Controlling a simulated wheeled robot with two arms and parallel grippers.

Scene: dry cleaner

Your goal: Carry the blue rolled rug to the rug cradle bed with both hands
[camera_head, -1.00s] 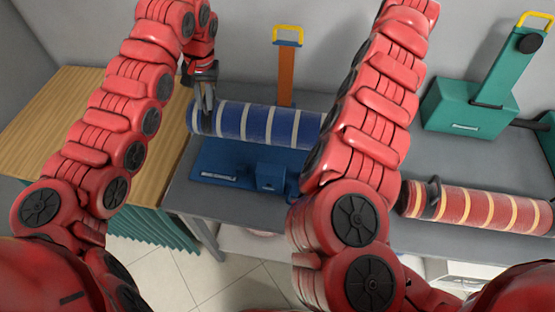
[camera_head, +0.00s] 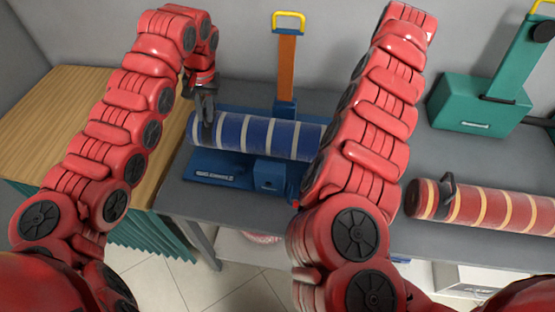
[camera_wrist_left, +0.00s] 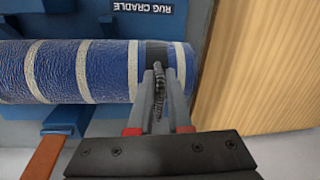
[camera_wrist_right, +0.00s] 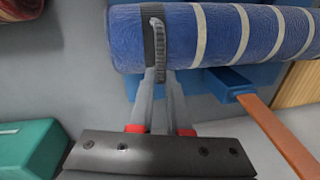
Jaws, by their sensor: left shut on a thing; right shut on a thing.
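The blue rolled rug (camera_head: 250,135) with pale stripes lies level over the blue rug cradle bed (camera_head: 215,170). Whether it touches the bed is hard to tell. My left gripper (camera_head: 208,118) is shut on the dark strap handle at the rug's left end; this grip also shows in the left wrist view (camera_wrist_left: 160,85). My right gripper (camera_wrist_right: 157,65) is shut on the handle at the other end, seen in the right wrist view. In the head view my right arm hides that end. The cradle's "RUG CRADLE" label (camera_wrist_left: 143,6) shows in the left wrist view.
An orange post (camera_head: 287,65) with a yellow handle rises behind the rug. A red striped rug (camera_head: 485,205) lies at the right on the grey table (camera_head: 425,160). A teal stand (camera_head: 480,105) is at the back right. A wooden top (camera_head: 70,115) adjoins at left.

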